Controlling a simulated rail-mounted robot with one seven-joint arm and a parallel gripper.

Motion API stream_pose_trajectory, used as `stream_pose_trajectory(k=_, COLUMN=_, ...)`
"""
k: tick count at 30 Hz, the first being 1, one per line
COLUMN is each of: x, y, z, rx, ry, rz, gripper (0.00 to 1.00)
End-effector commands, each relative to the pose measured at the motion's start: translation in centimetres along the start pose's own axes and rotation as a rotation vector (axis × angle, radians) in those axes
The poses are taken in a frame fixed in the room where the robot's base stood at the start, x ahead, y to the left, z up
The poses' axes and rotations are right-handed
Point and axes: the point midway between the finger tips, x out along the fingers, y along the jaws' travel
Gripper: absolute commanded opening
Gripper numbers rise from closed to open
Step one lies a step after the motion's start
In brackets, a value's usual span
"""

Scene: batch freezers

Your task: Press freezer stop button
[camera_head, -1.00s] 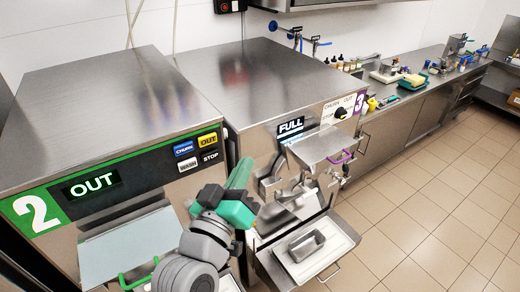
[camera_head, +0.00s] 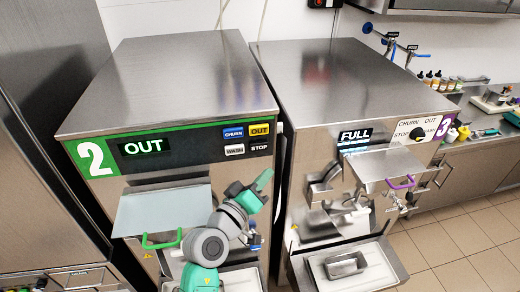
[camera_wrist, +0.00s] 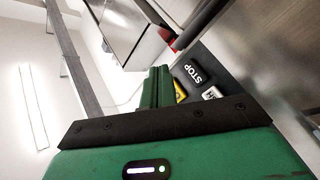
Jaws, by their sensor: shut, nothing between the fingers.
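Freezer 2 (camera_head: 170,85) stands at the left in the head view, with a green and black panel whose display (camera_head: 143,146) reads OUT. Its black STOP button (camera_head: 259,147) is at the panel's lower right, beside the white WASH button (camera_head: 234,150) and below the yellow OUT button (camera_head: 259,129). In the wrist view the STOP button (camera_wrist: 195,74) shows just right of the fingers. My gripper (camera_head: 265,178) is shut and empty, a little below the STOP button in the head view. Its green fingers also show in the wrist view (camera_wrist: 157,84). I cannot tell whether they touch the panel.
Freezer 3 (camera_head: 350,85) stands to the right, its display reading FULL, with a metal pan (camera_head: 347,265) on its front shelf. A hinged lid (camera_head: 162,210) with a green handle juts from freezer 2 beside my arm. Tiled floor (camera_head: 470,235) is clear at right.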

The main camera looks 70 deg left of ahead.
Motion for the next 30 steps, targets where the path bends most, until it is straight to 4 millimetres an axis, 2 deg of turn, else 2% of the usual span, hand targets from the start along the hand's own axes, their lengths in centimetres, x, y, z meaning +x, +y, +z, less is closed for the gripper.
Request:
stream_pose_trajectory(k=5, x=1.9, y=-1.7, z=-1.2, rx=-0.001, ry=0.002, rz=0.000, gripper=0.00)
stream_pose_trajectory(k=13, x=4.2, y=-3.3, z=-2.9, rx=0.000, ry=0.001, rz=0.001, gripper=0.00)
stream_pose_trajectory(k=19, x=4.8, y=-3.5, z=-3.5, rx=0.000, ry=0.000, rz=0.001, gripper=0.00)
stream_pose_trajectory(k=30, x=4.8, y=-3.5, z=-3.5, rx=0.000, ry=0.000, rz=0.001, gripper=0.00)
